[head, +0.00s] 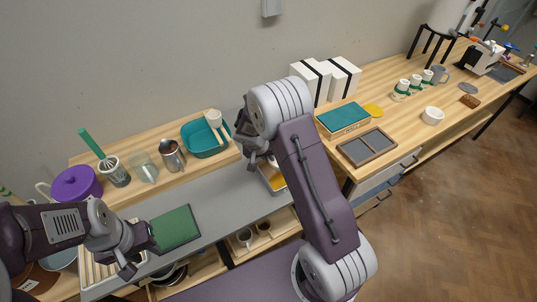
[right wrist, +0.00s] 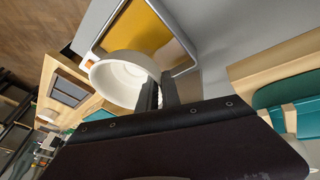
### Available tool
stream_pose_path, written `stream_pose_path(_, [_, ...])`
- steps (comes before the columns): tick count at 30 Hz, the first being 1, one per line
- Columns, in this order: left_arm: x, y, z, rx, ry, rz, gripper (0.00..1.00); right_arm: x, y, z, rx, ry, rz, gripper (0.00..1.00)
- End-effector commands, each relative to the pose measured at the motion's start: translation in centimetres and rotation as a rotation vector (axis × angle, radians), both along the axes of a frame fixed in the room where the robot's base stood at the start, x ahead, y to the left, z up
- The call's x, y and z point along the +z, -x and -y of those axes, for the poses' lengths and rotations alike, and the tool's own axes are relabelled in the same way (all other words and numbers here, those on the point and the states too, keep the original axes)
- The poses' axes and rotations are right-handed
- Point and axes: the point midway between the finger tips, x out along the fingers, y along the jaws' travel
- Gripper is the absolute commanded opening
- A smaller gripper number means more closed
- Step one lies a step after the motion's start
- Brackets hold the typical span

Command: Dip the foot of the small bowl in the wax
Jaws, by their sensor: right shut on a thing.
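My right gripper (right wrist: 158,92) is shut on the rim of a small white bowl (right wrist: 118,82) in the right wrist view. The metal tray of yellow wax (right wrist: 138,30) lies beyond the bowl there, partly covered by it. I cannot tell whether the bowl's foot touches the wax. In the head view the wax tray (head: 275,181) sits on the grey counter, below my right gripper (head: 268,163). My arm hides most of the held bowl there. My left gripper (head: 141,260) is open and empty, near the green mat.
A green mat (head: 176,229) lies on the grey counter (head: 222,196). Another white bowl (head: 433,116) stands on the right bench, beyond a grey framed tray (head: 367,148).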

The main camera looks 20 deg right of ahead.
Motion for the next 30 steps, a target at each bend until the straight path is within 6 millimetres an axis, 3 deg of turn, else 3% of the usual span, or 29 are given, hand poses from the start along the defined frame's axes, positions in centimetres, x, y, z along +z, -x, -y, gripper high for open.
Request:
stream_pose_path(3, [-2.0,0.0,0.0,0.000,0.000,0.000,0.36,-1.9,0.0,0.0,0.000,0.000,0.002,0.00])
stream_pose_path(12, [-5.0,0.0,0.0,0.000,0.000,0.000,0.36,-4.1,0.0,0.0,-0.001,0.000,0.001,0.00])
stream_pose_path(30, [-4.9,0.0,0.0,0.000,0.000,0.000,0.36,-4.0,0.0,0.0,0.000,0.000,0.001,0.00])
